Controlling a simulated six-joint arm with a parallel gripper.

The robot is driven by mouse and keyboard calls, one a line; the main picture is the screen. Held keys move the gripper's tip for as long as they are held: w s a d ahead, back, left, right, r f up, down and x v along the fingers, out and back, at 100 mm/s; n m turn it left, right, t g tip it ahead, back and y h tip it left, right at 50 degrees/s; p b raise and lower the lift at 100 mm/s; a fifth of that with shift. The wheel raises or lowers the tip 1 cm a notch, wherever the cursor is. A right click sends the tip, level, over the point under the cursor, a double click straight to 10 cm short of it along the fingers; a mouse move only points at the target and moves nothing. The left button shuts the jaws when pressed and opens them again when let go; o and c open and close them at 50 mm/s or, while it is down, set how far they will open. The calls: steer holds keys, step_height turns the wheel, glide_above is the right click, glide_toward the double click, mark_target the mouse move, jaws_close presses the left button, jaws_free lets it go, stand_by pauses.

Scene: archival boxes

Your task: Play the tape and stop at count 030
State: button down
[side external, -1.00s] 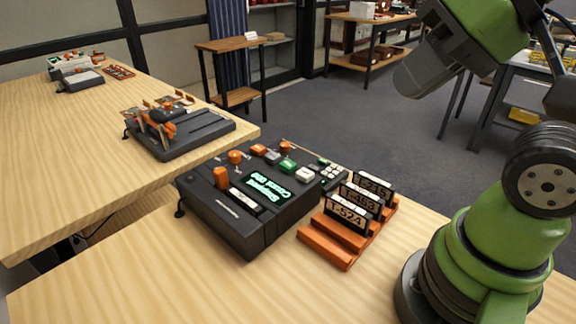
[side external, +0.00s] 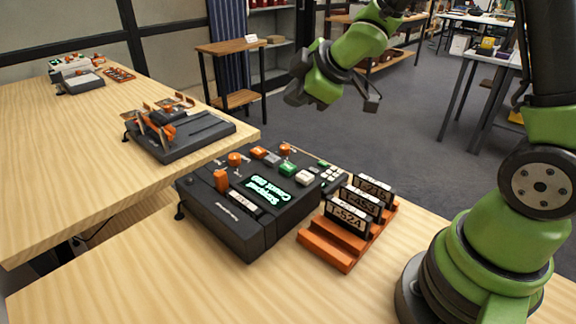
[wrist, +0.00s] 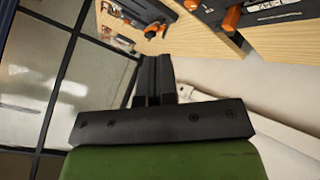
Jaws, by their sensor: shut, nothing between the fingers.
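The dark tape deck (side external: 245,230) sits on the near wooden table. Its lit green display (side external: 265,190) seems to read "Stopped" above a count line; the digits are too small to read surely. Its top has orange, green, white and grey buttons, including a green button (side external: 288,168) and a white button (side external: 305,177). A white-labelled tape (side external: 245,202) shows at its front. My gripper (wrist: 155,62) is shut and empty in the wrist view. In the side view my wrist is raised above and behind the deck, clear of it.
An orange rack (side external: 322,250) with several labelled tapes stands right of the deck. A second device (side external: 190,135) with orange parts sits on the far table (side external: 60,170). The near table's front (side external: 150,280) is clear.

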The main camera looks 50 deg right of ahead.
mark_target(288, 168)
steer(key=shift+w+a+f+n+y, duration=0.15)
steer(key=shift+w+f+n+y, duration=0.15)
steer(key=shift+f, duration=0.2)
steer(key=shift+w+a+f+n+y, duration=0.15)
steer(key=shift+a+f+n+y, duration=0.1)
steer(key=shift+f+n, duration=0.25)
steer(key=shift+w+a+f+n+y, duration=0.1)
steer(key=shift+w+f+n+y, duration=0.15)
steer(key=shift+f, duration=0.3)
steer(key=shift+s, duration=0.1)
steer(key=shift+f, duration=4.4)
steer(key=shift+f, duration=0.4)
steer(key=shift+f, duration=0.45)
steer(key=shift+r, duration=0.9)
